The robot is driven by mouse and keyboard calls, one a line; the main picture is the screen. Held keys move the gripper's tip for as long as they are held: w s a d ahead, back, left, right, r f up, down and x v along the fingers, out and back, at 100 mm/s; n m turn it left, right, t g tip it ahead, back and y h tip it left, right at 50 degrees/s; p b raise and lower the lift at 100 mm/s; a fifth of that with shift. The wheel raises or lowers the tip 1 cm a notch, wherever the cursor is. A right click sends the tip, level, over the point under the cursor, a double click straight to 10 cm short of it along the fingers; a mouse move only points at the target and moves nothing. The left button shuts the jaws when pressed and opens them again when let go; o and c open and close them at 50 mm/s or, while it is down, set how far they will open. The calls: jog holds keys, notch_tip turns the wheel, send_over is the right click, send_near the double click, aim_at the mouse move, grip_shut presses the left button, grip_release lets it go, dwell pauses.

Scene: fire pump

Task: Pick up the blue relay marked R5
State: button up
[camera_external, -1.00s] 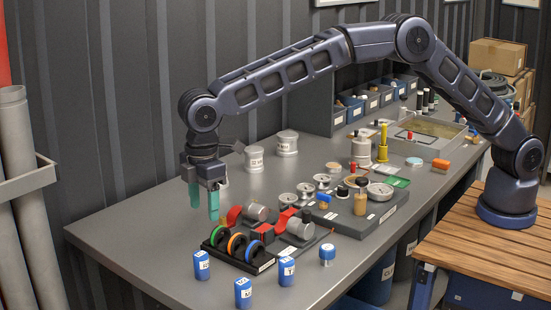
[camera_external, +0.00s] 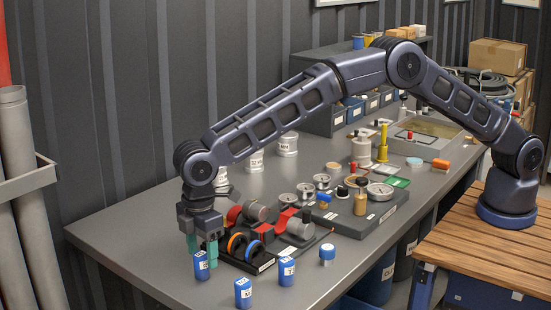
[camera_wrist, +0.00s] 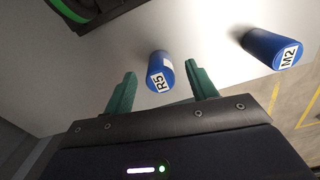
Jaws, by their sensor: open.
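The blue relay marked R5 (camera_wrist: 160,72) stands upright on the bench in the wrist view, with a white label on its side. In the external view it is the leftmost blue relay (camera_external: 201,267), by the bench's front edge. My gripper (camera_wrist: 162,84) is open, with its two green fingers on either side of R5 in the wrist view and a gap to each. In the external view my gripper (camera_external: 202,252) is low, just behind and above the relay. Whether the fingers are level with the relay is hard to tell.
Another blue relay, marked M2 (camera_wrist: 270,48), stands to the right of R5. More blue relays (camera_external: 243,293) stand along the front edge. A black rack of coloured rings (camera_external: 252,258) is close to my gripper's right. The bench (camera_external: 130,232) is clear at left.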

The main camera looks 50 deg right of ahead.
aim_at(201, 254)
jog(key=shift+w+a+f, duration=0.1)
jog(key=shift+a+f, duration=0.1)
jog(key=shift+f, duration=1.75)
jog(key=c, duration=1.1)
jog(key=shift+r, duration=0.15)
